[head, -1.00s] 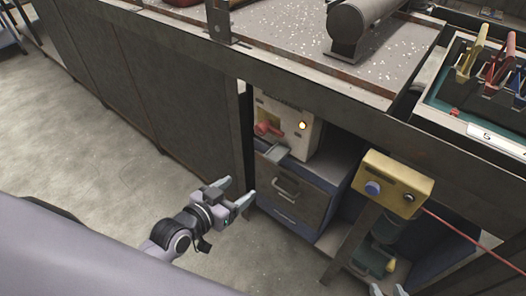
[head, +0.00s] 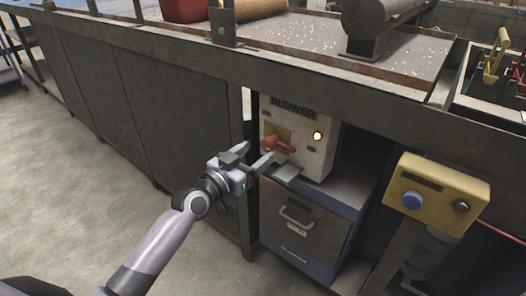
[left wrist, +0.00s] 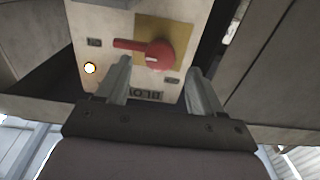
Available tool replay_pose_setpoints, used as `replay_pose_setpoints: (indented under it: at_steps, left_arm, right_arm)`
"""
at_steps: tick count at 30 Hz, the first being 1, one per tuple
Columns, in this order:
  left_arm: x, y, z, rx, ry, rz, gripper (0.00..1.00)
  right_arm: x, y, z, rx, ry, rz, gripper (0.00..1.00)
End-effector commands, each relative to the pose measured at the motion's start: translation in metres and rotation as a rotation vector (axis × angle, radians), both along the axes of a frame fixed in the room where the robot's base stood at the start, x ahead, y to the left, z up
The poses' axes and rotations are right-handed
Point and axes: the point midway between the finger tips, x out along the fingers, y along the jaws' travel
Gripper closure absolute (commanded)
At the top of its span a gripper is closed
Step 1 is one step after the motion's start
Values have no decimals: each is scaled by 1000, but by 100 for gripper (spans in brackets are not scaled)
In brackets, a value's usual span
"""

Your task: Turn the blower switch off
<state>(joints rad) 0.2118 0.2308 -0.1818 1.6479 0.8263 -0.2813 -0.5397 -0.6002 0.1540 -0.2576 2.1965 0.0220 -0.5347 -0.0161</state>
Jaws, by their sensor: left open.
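The blower box (head: 309,150) is a cream box labelled BLOWER under the bench, with a lit amber lamp (head: 317,135). Its red rotary switch (head: 279,145) sits on a yellowish plate, with its handle lying roughly sideways. My left gripper (head: 257,157) is open and empty, just in front of and left of the switch. In the left wrist view the red switch (left wrist: 157,54) shows beyond and between the two open fingers (left wrist: 160,88), and the box appears upside down. I see no contact with the switch. My right gripper is out of view.
A drawer cabinet (head: 297,226) stands below the blower box. A yellow control box (head: 438,192) with a blue button is on a post at the right. The bench edge (head: 330,95) runs above, and a dark cabinet side (head: 130,125) is at the left. Floor in front is free.

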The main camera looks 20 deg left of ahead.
Motion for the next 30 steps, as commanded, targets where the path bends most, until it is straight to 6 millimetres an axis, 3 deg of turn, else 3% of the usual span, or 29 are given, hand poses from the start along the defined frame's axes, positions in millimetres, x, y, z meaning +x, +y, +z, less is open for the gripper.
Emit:
replay_pose_setpoints:
  at_steps: [9,20,25,26,30]
  left_arm:
    - [31,-12,-1,-2,1,0,33]
    - [35,-13,-1,1,2,0,33]
    - [35,-13,-1,1,2,0,85]
    - [35,-13,-1,1,2,0,89]
    - [35,-13,-1,-2,2,0,89]
  right_arm:
    - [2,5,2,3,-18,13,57]
    - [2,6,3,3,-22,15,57]
    - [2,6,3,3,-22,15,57]
    - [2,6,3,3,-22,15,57]
    - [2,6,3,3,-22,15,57]
